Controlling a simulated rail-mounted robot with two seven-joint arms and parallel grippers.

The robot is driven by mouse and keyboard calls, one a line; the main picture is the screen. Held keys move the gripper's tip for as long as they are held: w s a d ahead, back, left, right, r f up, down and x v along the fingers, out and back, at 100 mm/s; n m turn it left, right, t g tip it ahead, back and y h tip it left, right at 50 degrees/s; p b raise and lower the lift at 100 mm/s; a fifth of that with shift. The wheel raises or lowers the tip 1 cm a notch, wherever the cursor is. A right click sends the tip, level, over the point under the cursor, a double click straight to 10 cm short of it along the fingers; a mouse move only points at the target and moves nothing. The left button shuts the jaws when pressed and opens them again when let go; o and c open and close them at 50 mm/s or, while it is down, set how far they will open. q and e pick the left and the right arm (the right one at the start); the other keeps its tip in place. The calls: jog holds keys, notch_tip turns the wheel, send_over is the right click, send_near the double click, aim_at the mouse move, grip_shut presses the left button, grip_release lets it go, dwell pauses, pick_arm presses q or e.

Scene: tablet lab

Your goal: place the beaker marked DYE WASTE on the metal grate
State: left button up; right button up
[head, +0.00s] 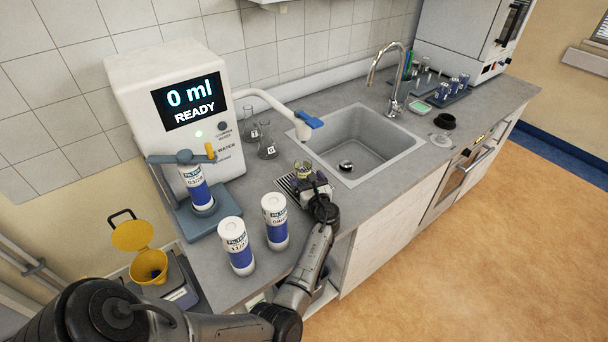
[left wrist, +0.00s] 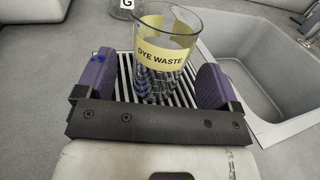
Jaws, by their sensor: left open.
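The glass beaker (left wrist: 165,32) with a yellow DYE WASTE label stands upright on the striped metal grate (left wrist: 192,94) in the left wrist view. In the head view the beaker (head: 303,169) and the grate (head: 288,188) are partly covered by my left gripper (head: 312,181). My left gripper also shows in the left wrist view (left wrist: 160,88), with its purple finger pads apart on both sides of the beaker's lower part. Gaps show between the pads and the glass, so the gripper is open. My right gripper is not in view.
The sink (head: 365,142) lies just right of the grate. Two filter cartridges (head: 237,246) (head: 275,221) stand to its left. Flasks (head: 266,149) and the dispenser's spout (head: 303,130) are behind it. The white water dispenser (head: 178,110) stands at the back left.

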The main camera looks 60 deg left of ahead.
pick_arm(q)
jog(key=d, duration=0.3)
jog(key=s+d, duration=0.1)
jog(key=d, duration=0.5)
jog(key=shift+s, duration=0.35)
jog(key=shift+a, duration=0.1)
